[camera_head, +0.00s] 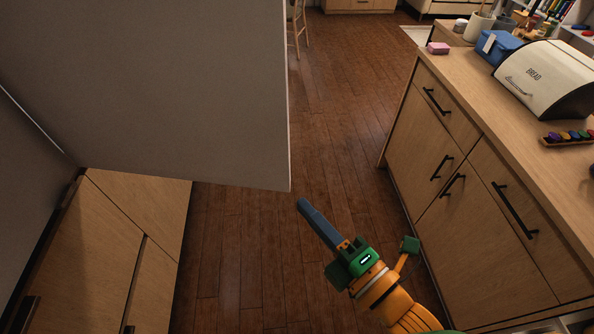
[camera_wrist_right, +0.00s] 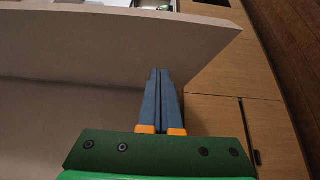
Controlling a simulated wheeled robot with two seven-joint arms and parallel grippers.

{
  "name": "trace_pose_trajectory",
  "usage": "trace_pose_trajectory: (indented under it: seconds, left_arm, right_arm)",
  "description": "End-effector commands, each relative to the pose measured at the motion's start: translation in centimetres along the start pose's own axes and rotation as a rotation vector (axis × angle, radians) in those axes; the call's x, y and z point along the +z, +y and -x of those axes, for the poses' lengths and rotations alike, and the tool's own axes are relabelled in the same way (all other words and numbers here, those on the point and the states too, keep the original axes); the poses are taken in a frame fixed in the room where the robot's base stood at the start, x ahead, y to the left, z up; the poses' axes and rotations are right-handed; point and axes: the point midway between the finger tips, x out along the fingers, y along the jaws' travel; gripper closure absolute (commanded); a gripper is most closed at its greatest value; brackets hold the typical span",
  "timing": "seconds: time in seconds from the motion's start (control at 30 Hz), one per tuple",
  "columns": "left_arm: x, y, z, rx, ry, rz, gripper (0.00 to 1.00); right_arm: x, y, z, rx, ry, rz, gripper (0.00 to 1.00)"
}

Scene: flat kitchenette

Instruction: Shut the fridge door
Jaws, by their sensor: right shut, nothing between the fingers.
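The fridge door (camera_head: 150,85) is a large plain grey panel standing open at the left of the head view. Its free vertical edge is near the middle of the picture. In the right wrist view the door (camera_wrist_right: 100,45) is a pale panel running across the upper left. My right gripper (camera_head: 303,203) is shut and empty, just beyond the door's lower free corner in the head view. In the right wrist view its two dark fingers (camera_wrist_right: 158,72) lie together in front of the door. I cannot tell whether they touch it. My left gripper is not in view.
Wooden cabinet fronts (camera_head: 120,235) stand low at the left. The brown floor (camera_head: 345,100) between is clear. A chair (camera_head: 298,25) stands far back.

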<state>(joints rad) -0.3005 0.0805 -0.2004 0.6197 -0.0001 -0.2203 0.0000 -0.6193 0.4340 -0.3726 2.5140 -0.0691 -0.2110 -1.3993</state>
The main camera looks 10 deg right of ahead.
Motion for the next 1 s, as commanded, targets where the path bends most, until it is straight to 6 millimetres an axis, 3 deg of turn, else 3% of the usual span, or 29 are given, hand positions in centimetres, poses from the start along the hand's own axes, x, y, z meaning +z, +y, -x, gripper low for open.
trace_pose_trajectory:
  seconds: [0.1, 0.2, 0.5, 0.7, 1.0]
  left_arm:
    - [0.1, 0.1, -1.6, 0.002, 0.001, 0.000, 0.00]
    - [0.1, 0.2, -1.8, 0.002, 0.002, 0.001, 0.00]
    - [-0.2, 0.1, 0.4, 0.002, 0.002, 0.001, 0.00]
    - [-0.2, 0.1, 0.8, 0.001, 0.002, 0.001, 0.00]
    - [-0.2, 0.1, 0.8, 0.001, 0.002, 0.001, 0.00]
  right_arm:
    - [0.0, -0.4, -2.0, 0.010, 0.001, 0.001, 1.00]
    - [0.0, -0.1, -4.2, 0.009, -0.001, -0.001, 1.00]
    - [0.7, 0.3, -10.3, -0.001, 0.001, 0.001, 1.00]
    - [2.5, 0.0, -11.9, -0.001, 0.001, -0.001, 1.00]
    - [2.9, -0.1, -12.2, -0.001, 0.000, -0.004, 1.00]
